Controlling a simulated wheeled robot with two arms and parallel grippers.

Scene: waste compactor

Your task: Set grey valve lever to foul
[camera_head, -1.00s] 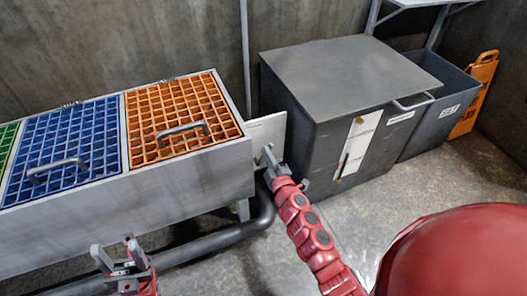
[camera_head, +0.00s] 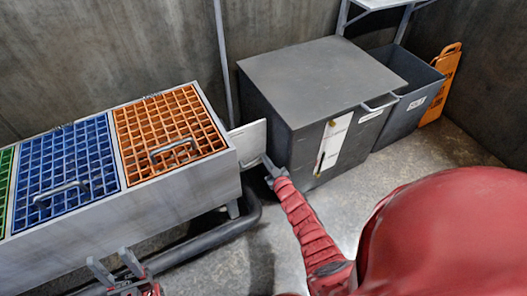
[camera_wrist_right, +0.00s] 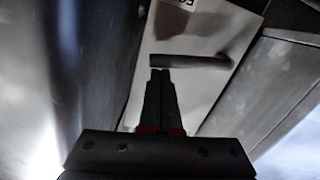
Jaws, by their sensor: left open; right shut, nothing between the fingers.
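A grey bar (camera_wrist_right: 190,61), which looks like the valve lever, lies crosswise on a pale plate (camera_wrist_right: 212,35) in the right wrist view. Dark lettering on the plate is cut off at the top edge. My right gripper (camera_wrist_right: 160,73) is shut and empty, its tips just below the bar's left end; I cannot tell whether they touch it. In the head view my right gripper (camera_head: 266,165) is beside the pale plate (camera_head: 249,139) at the tank's right end, and the lever cannot be made out. My left gripper (camera_head: 112,266) is open and empty in front of the tank.
The grey tank (camera_head: 150,215) has green, blue (camera_head: 65,165) and orange (camera_head: 170,130) grates with handles. A dark pipe (camera_head: 215,237) runs below it. A large grey box (camera_head: 325,78) and a grey bin (camera_head: 408,115) stand right. Some floor is clear in front of them.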

